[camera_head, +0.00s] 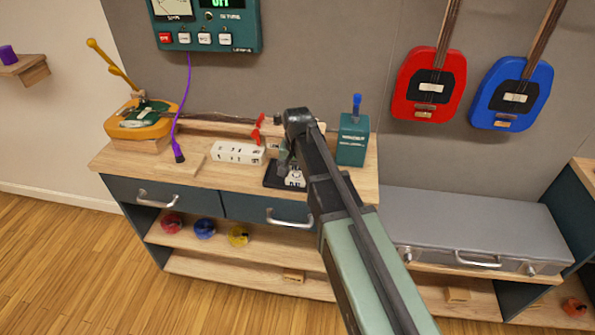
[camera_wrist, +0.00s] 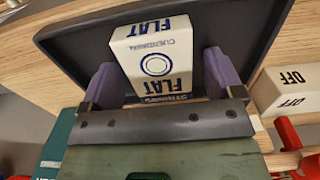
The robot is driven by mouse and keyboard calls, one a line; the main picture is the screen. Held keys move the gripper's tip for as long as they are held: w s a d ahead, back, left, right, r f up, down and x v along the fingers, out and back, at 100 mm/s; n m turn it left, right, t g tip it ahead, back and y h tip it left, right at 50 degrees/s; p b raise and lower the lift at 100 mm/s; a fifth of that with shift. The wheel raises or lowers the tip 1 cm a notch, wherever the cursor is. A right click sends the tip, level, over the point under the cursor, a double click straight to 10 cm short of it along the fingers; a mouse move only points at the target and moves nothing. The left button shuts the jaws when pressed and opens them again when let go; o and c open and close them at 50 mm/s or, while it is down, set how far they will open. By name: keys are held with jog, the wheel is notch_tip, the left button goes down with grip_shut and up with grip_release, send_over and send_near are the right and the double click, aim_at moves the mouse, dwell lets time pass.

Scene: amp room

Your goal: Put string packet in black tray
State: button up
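The white string packet (camera_wrist: 155,62), with blue FLAT lettering and a ring mark, is at the black tray (camera_wrist: 75,45) in the wrist view. It appears to rest on the tray floor, slightly tilted, though its lower end is partly hidden. My gripper (camera_wrist: 162,78) has its two purple fingers on either side of the packet. A dark gap shows beside the left finger, and the right finger is close to the packet's side. In the head view, the tray (camera_head: 271,181) and packet (camera_head: 294,179) show on the bench, partly hidden by my arm.
A teal box (camera_head: 353,140) stands to the right. A yellow guitar-like body (camera_head: 142,119) and purple cable (camera_head: 178,152) are farther left. Drawers with handles line the bench front.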

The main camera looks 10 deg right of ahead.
aim_at(297, 171)
notch_tip(297, 171, up, 13)
jog(key=p, duration=1.3)
jog(key=s+n, duration=0.4)
jog(key=s, duration=1.4)
jog(key=shift+s+f+n+b, duration=0.35)
jog(key=shift+s+n, duration=0.05)
jog(key=shift+c, duration=0.5)
